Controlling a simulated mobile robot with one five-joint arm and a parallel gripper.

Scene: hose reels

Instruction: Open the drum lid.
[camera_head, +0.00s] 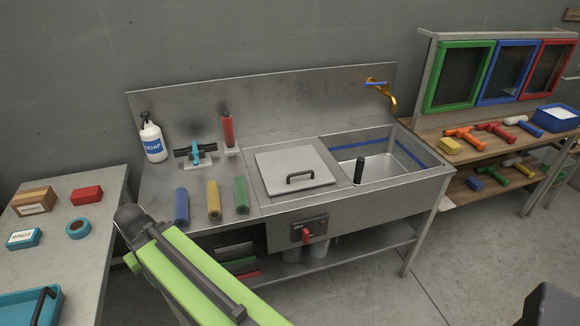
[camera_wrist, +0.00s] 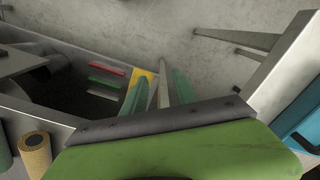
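The lid (camera_head: 296,170) that I can make out is a square grey metal plate with a black bar handle (camera_head: 301,177). It lies flat and closed in the counter, left of the sink basin, in the head view. I see no round drum. My lime-green arm is in the lower left of the head view, in front of the counter and apart from the lid; its gripper fingers are hidden there. In the wrist view my gripper (camera_wrist: 159,92) shows two green fingers spread apart with nothing between them.
The basin (camera_head: 400,165) holds a black post.

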